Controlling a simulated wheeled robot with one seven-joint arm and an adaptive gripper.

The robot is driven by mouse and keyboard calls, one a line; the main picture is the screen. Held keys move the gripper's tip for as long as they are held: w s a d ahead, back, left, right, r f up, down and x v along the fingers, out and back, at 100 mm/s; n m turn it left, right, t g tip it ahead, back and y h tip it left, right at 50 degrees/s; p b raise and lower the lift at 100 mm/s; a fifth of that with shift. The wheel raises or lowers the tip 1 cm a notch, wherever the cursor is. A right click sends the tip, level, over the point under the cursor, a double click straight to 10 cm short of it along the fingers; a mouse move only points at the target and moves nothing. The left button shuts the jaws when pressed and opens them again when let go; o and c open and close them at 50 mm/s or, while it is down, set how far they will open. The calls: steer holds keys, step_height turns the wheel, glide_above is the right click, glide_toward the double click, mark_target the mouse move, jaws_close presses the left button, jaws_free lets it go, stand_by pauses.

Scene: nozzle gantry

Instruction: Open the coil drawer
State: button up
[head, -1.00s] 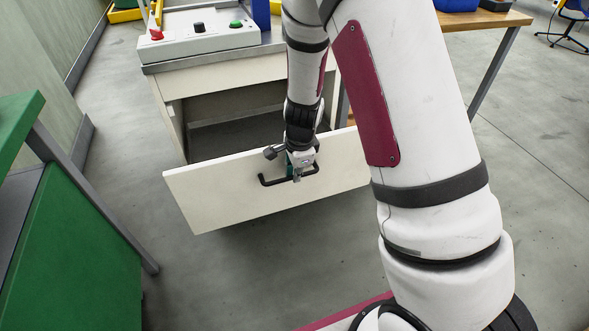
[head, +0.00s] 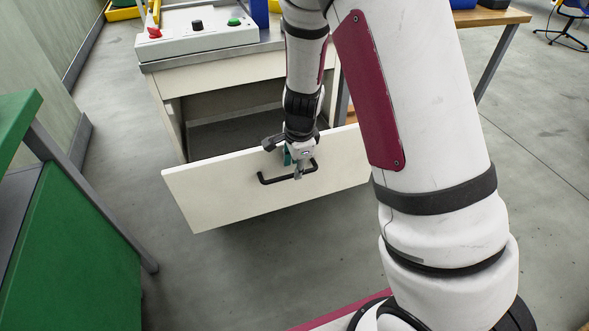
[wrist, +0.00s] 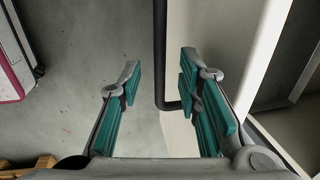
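The coil drawer's cream front panel (head: 225,190) stands well out from the cabinet (head: 215,77), with the dark drawer interior (head: 225,133) showing behind it. Its black bar handle (head: 275,180) is on the front face; the handle also shows in the wrist view (wrist: 160,60), joining the panel (wrist: 215,50) at its bent end. My gripper (head: 296,168) is at the handle. In the wrist view my gripper (wrist: 160,85) has its teal-padded fingers apart, one on each side of the handle bar, with visible gaps on both sides.
A control box (head: 205,35) with red, black and green buttons sits on the cabinet top. A green bench (head: 75,240) stands at left and a wooden table (head: 500,19) at back right. The floor before the drawer is clear.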

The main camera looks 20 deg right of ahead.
step_height(320, 180, up, 9)
steer(key=s, duration=0.2)
steer(key=shift+r, duration=0.1)
stand_by(0.4)
steer(key=s+a+r+n+g+y, duration=0.1)
steer(key=s+a+r+n+y, duration=0.25)
steer(key=s+r+n, duration=0.95)
steer(key=s+d+r+n+h, duration=0.1)
steer(key=s+r+n+h, duration=0.15)
steer(key=s, duration=0.85)
steer(key=s+d+r+n+h, duration=0.1)
steer(key=s+d+n, duration=0.15)
steer(key=s, duration=0.75)
step_height(320, 180, up, 27)
steer(key=t+p, duration=0.3)
steer(key=p, duration=2.2)
steer(key=shift+a+r, duration=0.15)
steer(key=shift+a, duration=0.05)
